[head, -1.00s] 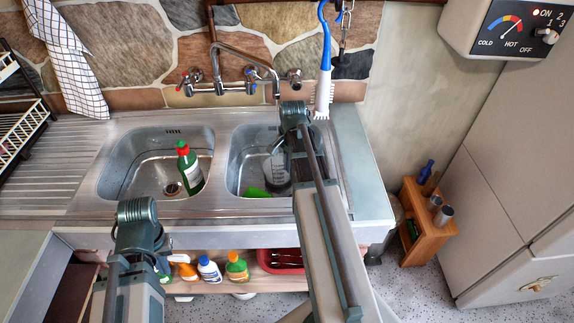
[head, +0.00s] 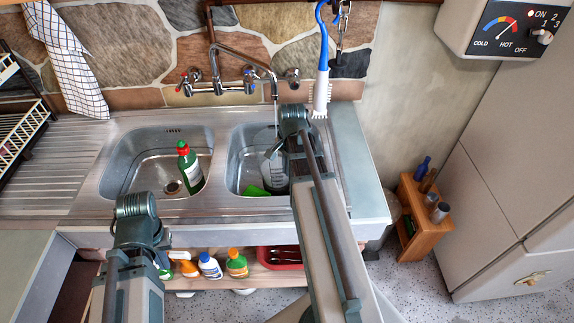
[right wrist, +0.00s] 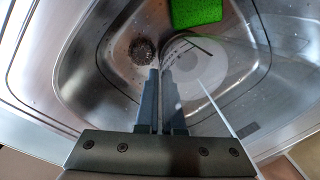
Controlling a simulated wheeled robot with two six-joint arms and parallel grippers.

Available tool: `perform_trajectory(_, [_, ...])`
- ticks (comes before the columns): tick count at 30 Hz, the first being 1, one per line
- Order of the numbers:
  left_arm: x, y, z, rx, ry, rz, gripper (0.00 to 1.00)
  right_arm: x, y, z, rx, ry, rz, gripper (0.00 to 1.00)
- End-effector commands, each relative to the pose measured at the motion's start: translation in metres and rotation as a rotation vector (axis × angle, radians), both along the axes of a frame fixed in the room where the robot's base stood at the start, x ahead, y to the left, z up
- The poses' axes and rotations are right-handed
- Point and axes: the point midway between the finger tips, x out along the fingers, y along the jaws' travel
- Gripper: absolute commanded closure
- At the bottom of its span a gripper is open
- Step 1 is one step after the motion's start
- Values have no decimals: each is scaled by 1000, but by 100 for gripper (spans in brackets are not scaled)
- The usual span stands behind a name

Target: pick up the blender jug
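The clear blender jug (head: 277,174) is in the right sink basin (head: 236,160), partly hidden behind my right arm. In the right wrist view its see-through round body (right wrist: 205,68) shows from above, beside the fingers. My right gripper (right wrist: 162,74) points down into the basin. Its fingers are close together, with a thin part of the jug between them, apparently its wall or handle. My left arm is in front of the left basin; its wrist hides the fingers of that gripper.
A green sponge (right wrist: 196,12) lies by the jug, near the drain (right wrist: 143,50). A green bottle with a red cap (head: 189,168) stands in the left basin. The tap (head: 245,62) reaches over the right basin. A blue-and-white brush (head: 322,75) hangs behind.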

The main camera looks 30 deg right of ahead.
Motion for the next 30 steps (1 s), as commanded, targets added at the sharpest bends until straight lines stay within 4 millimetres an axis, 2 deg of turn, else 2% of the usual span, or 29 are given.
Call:
perform_trajectory(1, [0,0,12,0,0,0,100,1,0,12,0,-2,0,100])
perform_trajectory(3, [0,0,19,0,0,0,100,1,0,19,1,-1,0,100])
perform_trajectory(30, [0,0,107,0,0,-2,100,1,0,107,1,-1,-1,100])
